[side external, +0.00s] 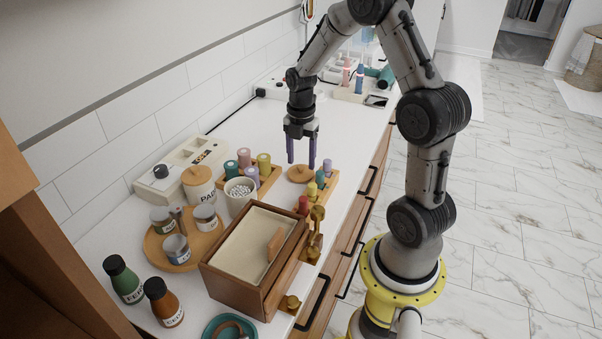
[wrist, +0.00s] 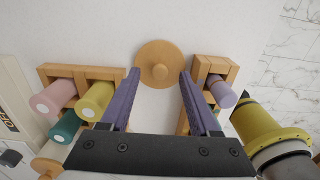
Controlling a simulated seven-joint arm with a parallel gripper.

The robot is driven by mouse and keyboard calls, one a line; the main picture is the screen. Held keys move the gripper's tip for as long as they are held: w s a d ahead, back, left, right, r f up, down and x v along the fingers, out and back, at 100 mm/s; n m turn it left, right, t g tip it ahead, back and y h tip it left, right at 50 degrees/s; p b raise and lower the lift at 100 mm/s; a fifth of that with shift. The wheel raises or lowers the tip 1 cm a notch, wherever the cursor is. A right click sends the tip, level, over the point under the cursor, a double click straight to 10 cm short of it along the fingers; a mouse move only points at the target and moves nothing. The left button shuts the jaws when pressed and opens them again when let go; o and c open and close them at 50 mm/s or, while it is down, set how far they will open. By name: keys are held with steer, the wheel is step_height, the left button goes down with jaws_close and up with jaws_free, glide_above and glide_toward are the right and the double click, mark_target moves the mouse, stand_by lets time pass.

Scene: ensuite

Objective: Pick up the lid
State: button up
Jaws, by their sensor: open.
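A round wooden lid (side external: 299,174) with a small knob lies flat on the white counter. It also shows in the wrist view (wrist: 158,54), at the top centre, with its knob facing up. My gripper (side external: 302,161) is open and empty, pointing down just above the lid. In the wrist view its purple fingers (wrist: 160,76) stand to the left and right of the lid, near its lower edge. I cannot tell the exact height of the fingertips over the lid. A second wooden lid (side external: 196,175) sits on the white jar labelled PADS.
A wooden rack of coloured bottles (wrist: 84,73) stands left of the lid, and another rack (wrist: 216,69) stands close on its right. A wooden box (side external: 255,252) and a round tray with jars (side external: 157,247) are nearer the side camera. The counter (side external: 262,120) behind is clear.

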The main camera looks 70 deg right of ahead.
steer(key=shift+f, duration=0.85)
steer(key=shift+c, duration=0.3)
jaws_close()
steer(key=shift+r, duration=0.1)
